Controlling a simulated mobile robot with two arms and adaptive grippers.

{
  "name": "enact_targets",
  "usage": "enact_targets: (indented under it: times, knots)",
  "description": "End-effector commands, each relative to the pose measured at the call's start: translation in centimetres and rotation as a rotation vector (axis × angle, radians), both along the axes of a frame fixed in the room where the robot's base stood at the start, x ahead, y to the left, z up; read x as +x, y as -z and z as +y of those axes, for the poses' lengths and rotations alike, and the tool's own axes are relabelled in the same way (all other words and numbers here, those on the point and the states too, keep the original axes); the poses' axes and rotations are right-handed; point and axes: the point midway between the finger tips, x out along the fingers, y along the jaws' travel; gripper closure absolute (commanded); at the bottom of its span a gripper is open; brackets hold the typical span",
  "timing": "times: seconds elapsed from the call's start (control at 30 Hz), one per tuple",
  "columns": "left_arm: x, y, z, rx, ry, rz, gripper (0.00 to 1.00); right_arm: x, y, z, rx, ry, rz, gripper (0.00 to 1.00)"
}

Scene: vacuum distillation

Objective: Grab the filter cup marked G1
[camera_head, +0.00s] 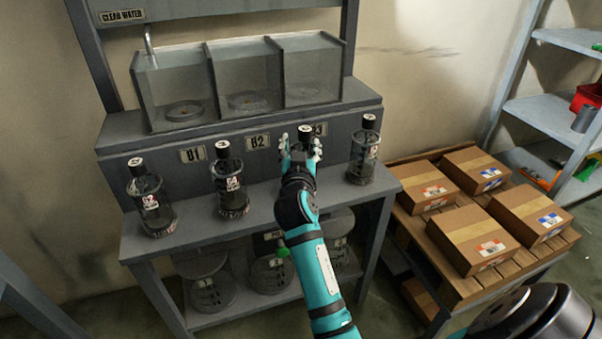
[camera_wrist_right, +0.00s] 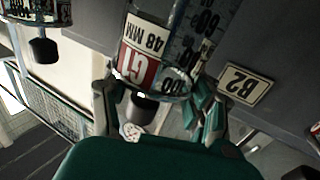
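The filter cup marked G1 (camera_wrist_right: 150,55) is a clear cylinder with a red-and-white label reading G1, 48 MM, and a black cap (camera_wrist_right: 144,103). It shows upside down in the right wrist view. In the head view its black cap (camera_head: 305,131) shows between my fingers, and its body is mostly hidden behind my arm. My right gripper (camera_head: 302,148) is open, with one finger on each side of the cup's cap end. In the right wrist view, gaps show between the fingers (camera_wrist_right: 160,112) and the cap. My left gripper is not in view.
Similar capped cups stand on the grey bench: two to the left (camera_head: 152,203) (camera_head: 230,188) and one at right (camera_head: 363,155). Glass tanks (camera_head: 245,75) stand behind on a raised ledge with a B2 plate (camera_head: 257,142). Cardboard boxes (camera_head: 485,240) sit on a pallet at right.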

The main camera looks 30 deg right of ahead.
Motion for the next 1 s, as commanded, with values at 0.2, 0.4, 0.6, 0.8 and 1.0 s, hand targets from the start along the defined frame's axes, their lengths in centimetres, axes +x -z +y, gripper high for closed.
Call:
enact_targets:
  times: [0.2, 0.4, 0.6, 0.8, 1.0]
  knots:
    - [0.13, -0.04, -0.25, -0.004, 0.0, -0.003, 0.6, -0.02, 0.09, -0.07, 0.0, 0.002, 0.002, 0.76]
    - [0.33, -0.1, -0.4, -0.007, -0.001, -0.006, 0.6, -0.03, 0.09, -0.08, 0.0, 0.002, 0.002, 1.0]
    - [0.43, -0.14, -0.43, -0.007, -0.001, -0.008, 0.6, -0.03, 0.09, -0.08, 0.0, 0.002, 0.003, 1.0]
    - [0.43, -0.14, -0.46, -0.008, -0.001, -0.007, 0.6, -0.02, 0.09, -0.07, 0.0, 0.002, 0.003, 1.0]
    - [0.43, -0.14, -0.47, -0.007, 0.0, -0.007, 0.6, -0.01, 0.1, -0.05, 0.0, 0.001, 0.002, 1.0]
